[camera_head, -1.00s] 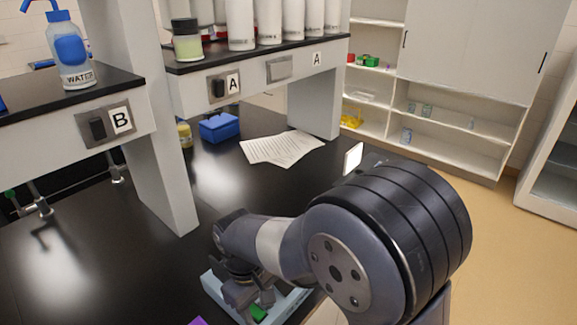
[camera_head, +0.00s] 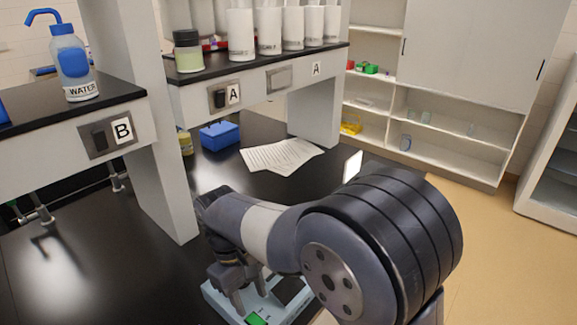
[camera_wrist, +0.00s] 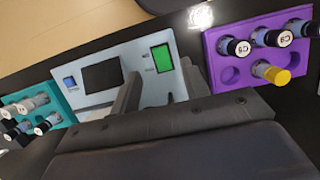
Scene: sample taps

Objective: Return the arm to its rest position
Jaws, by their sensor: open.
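My arm reaches over the black bench in the head view, bent at a large round joint. My gripper (camera_head: 232,294) points down at its end, open and with nothing seen between its fingers. It is over or close beside a pale blue panel device (camera_head: 270,302); I cannot tell the exact gap. In the wrist view the fingers (camera_wrist: 160,92) stand apart in front of this device (camera_wrist: 97,101), which has a dark screen, a green button (camera_wrist: 161,58) and a blue button (camera_wrist: 69,83).
In the wrist view, a purple rack (camera_wrist: 226,91) with capped vials stands right and a teal rack (camera_wrist: 68,108) with vials left. In the head view, shelf posts (camera_head: 160,185) rise left of my arm. Papers (camera_head: 281,156) and a blue box (camera_head: 219,136) lie farther back.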

